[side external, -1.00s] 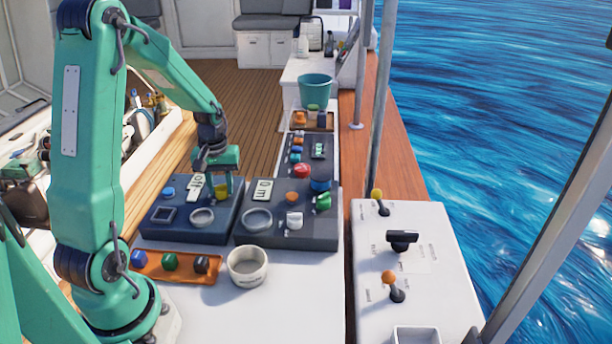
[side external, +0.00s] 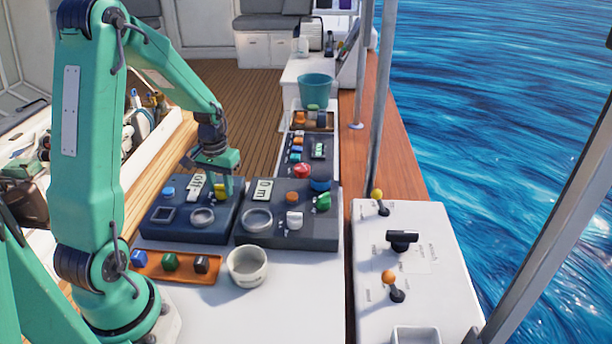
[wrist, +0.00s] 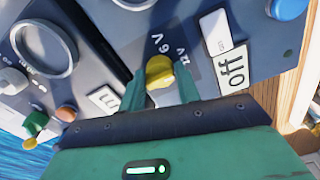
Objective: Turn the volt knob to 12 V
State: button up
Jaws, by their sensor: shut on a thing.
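The volt knob is the yellow knob (side external: 221,191) on the left dark panel (side external: 172,229). In the wrist view the yellow knob (wrist: 159,71) stands between my two green fingers, with "6 V" printed above it and another V label, partly legible, to its right. My gripper (side external: 224,189) reaches down from above and is shut on the knob; the wrist view shows my gripper (wrist: 161,88) with one finger on each side. A white display (wrist: 232,70) reading "off" lies right of the knob there. The knob's pointer is hidden or too small to read.
A second dark panel (side external: 286,241) with a "0 m" display, gauge and coloured knobs adjoins on the right. In front are an orange tray (side external: 178,279) with several coloured knobs and a white cup (side external: 247,266). A white lever console (side external: 365,318) stands at right.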

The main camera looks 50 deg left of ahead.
aim_at(220, 185)
jog(key=shift+r, duration=0.1)
jog(key=o, duration=0.9)
jog(key=shift+o, duration=0.2)
jog(key=shift+r, duration=3.85)
jog(key=shift+d+r, duration=0.1)
